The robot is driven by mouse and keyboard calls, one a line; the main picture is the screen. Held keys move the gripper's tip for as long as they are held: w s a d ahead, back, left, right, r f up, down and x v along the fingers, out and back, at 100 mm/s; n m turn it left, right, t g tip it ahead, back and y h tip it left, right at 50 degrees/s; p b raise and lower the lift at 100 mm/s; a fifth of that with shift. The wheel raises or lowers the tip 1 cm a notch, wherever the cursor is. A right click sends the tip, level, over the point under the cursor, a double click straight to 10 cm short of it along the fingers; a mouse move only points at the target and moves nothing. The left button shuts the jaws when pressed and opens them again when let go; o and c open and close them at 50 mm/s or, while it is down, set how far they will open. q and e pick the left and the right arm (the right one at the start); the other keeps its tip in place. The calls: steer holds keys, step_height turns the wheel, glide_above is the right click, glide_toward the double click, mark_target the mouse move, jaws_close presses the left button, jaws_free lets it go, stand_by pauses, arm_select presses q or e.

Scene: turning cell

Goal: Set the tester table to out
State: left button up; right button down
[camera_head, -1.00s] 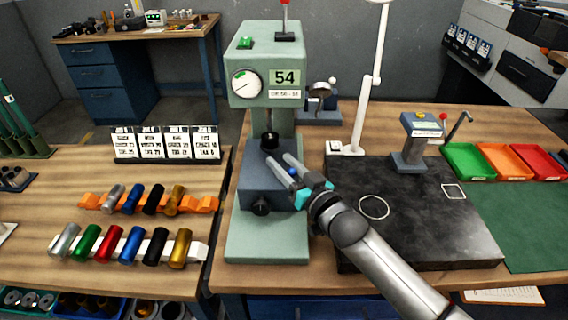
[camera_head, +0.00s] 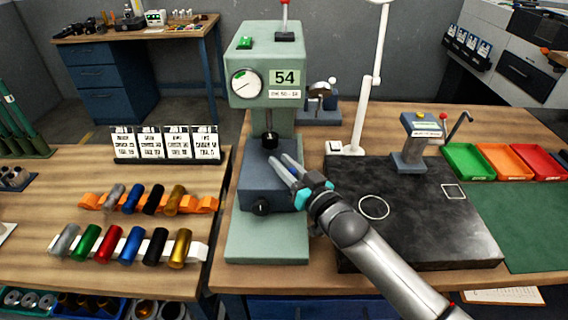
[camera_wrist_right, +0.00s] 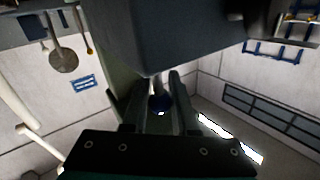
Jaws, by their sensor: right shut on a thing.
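The green tester (camera_head: 266,130) stands upright on the bench with a round dial and a display reading 54. Its table (camera_head: 262,184) is a dark blue-grey block under the spindle, with a black knob on its front. In the right wrist view the table (camera_wrist_right: 175,35) fills the top, and a handle with a blue ball end (camera_wrist_right: 159,103) sticks out from it. My right gripper (camera_head: 281,160) reaches in from the right at the table's right side, and its fingers are shut on this handle. My left gripper is out of view.
A dark stone plate (camera_head: 420,215) lies right of the tester, with a small grey stand (camera_head: 410,145) on it. A white lamp post (camera_head: 357,110) rises behind. Racks of coloured cylinders (camera_head: 125,245) lie on the left bench. Green, orange and red trays (camera_head: 468,160) are at right.

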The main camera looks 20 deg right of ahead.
stand_by(0.5)
steer(key=shift+s+a+p, duration=0.2)
steer(key=shift+s+p, duration=0.2)
steer(key=shift+s, duration=0.1)
steer(key=s+a+p, duration=0.3)
steer(key=s+p, duration=0.3)
steer(key=s, duration=0.6)
steer(key=shift+s+a+f, duration=0.2)
steer(key=shift+s+a, duration=0.15)
